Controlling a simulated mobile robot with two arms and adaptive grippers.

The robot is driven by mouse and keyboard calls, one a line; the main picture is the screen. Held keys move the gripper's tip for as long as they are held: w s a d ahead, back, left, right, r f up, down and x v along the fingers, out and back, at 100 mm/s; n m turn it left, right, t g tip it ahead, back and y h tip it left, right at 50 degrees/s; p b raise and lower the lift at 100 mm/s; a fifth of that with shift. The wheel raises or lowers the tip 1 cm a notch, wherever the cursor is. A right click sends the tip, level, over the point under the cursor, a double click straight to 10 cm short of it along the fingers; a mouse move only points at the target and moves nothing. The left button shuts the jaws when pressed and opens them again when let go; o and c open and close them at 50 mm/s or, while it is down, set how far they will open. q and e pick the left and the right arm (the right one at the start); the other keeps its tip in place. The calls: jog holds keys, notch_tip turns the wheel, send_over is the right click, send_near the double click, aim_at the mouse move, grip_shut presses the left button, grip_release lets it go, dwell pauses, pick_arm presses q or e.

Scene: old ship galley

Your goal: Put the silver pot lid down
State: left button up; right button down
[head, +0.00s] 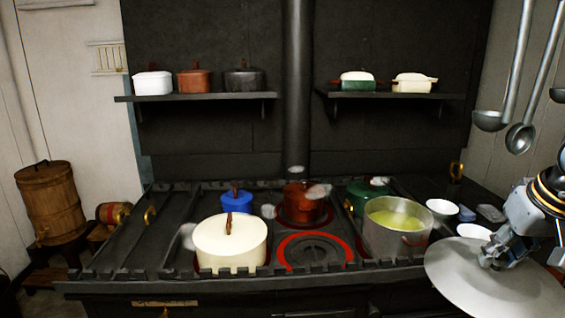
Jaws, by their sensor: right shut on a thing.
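The silver pot lid (480,287) is a wide, shallow disc at the lower right, in front of the stove's right corner. My right gripper (492,262) is shut on it near its centre top and holds it roughly level; whether it touches anything below cannot be told. An open silver pot (391,241) with yellow-green liquid (395,220) stands on the stove just left of the lid. My left gripper is not in view.
A cream pot (230,258), a blue pot (236,204), a red-brown pot (301,206) and a green pot (366,190) stand on the stove. A red-ringed burner (316,252) is bare. White bowls (442,208) sit right of the silver pot. Ladles (521,138) hang at upper right.

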aim_at(475, 268)
jog(key=shift+s+a+f, duration=0.25)
jog(key=shift+a+f, duration=0.45)
jog(key=shift+f, duration=0.2)
jog(key=f, duration=0.1)
jog(key=w+a+f, duration=0.2)
jog(key=shift+f, duration=0.15)
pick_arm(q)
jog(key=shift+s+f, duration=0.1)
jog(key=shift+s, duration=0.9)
pick_arm(e)
jog(key=s+a+f+n, duration=0.1)
jog(key=s+a+f, duration=0.1)
jog(key=a+f, duration=1)
notch_tip(475, 268, down, 2)
jog(key=shift+s+a+f+y, duration=0.1)
jog(key=shift+s+a+y, duration=0.2)
jog(key=shift+s+a, duration=0.1)
